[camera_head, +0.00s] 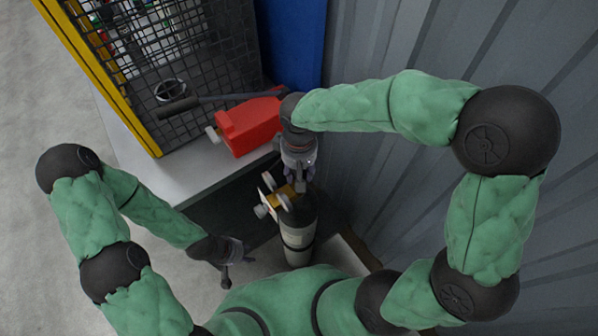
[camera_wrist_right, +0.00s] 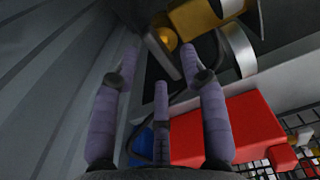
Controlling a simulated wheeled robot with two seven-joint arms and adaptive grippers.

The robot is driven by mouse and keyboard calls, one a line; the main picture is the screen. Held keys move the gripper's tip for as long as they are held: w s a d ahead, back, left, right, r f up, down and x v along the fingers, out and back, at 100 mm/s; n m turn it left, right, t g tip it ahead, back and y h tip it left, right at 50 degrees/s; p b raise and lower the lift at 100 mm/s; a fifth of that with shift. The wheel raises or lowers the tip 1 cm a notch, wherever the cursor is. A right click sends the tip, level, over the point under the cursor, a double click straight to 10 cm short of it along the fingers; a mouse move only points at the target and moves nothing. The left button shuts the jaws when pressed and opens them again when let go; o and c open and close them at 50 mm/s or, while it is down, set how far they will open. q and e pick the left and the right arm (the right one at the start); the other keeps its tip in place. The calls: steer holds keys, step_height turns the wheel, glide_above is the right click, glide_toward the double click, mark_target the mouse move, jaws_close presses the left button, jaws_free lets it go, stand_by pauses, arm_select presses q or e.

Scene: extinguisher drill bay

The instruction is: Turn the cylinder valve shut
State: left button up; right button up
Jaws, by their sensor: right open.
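The dark cylinder (camera_head: 298,232) with a pale band stands upright below my right gripper. Its brass valve (camera_head: 270,204) with silvery round fittings sits on top, and it shows at the top of the right wrist view (camera_wrist_right: 196,18). My right gripper (camera_head: 299,182) is directly at the valve, its purple fingers (camera_wrist_right: 160,62) spread. In the wrist view the finger ends lie near the valve's grey and brass parts; I cannot tell whether they touch. My left gripper (camera_head: 226,268) hangs low, left of the cylinder and apart from it; its finger opening is too small to read.
A red object (camera_head: 250,125) lies on the pale bench (camera_head: 190,178), beside a black-handled tool (camera_head: 180,107). A mesh rack (camera_head: 210,75) with a yellow post stands behind. A corrugated wall (camera_head: 370,60) closes the right side, near my right arm. Floor at left is clear.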

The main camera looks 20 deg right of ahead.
step_height(320, 180, up, 11)
steer(key=shift+f, duration=0.15)
stand_by(0.7)
